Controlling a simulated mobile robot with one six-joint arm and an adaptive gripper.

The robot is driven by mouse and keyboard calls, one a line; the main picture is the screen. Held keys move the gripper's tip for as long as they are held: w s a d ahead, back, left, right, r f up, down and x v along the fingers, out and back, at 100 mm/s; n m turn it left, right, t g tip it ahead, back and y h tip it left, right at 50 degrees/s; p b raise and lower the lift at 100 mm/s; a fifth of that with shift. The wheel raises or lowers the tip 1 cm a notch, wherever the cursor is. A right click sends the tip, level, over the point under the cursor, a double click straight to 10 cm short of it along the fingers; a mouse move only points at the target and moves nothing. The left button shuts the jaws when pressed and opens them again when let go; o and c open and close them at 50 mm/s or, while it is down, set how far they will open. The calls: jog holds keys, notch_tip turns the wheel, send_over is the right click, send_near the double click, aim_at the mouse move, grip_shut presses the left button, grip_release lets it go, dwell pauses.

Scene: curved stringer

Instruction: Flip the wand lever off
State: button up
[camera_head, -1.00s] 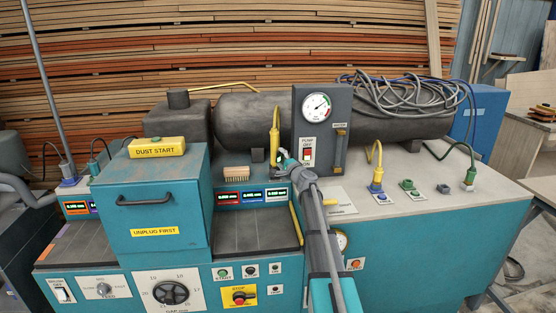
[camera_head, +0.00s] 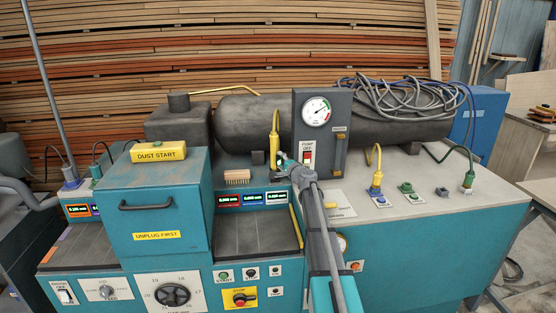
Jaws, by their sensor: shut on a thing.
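A yellow wand (camera_head: 275,130) stands upright just left of the grey pump panel (camera_head: 322,108). My gripper (camera_head: 281,162) is at the foot of the wand, in front of the panel's lower left edge. It is shut on a small part there, which looks like the wand lever. The fingers and my wrist hide most of that part, so the lever's position cannot be read.
The panel carries a dial gauge (camera_head: 317,112) and a red and white pump switch (camera_head: 309,155). A brush (camera_head: 237,177) and small displays (camera_head: 253,200) are left of my arm. Plugs and sockets (camera_head: 410,193) stand on the bench to the right. A black tank (camera_head: 250,120) lies behind.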

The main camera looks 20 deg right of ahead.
dwell(0.3)
jog(key=o, duration=0.9)
jog(key=shift+s, duration=0.1)
jog(key=s, duration=0.4)
jog(key=s+d, duration=0.1)
jog(key=s, duration=0.6)
jog(key=shift+s+d, duration=0.15)
jog(key=shift+s, duration=0.2)
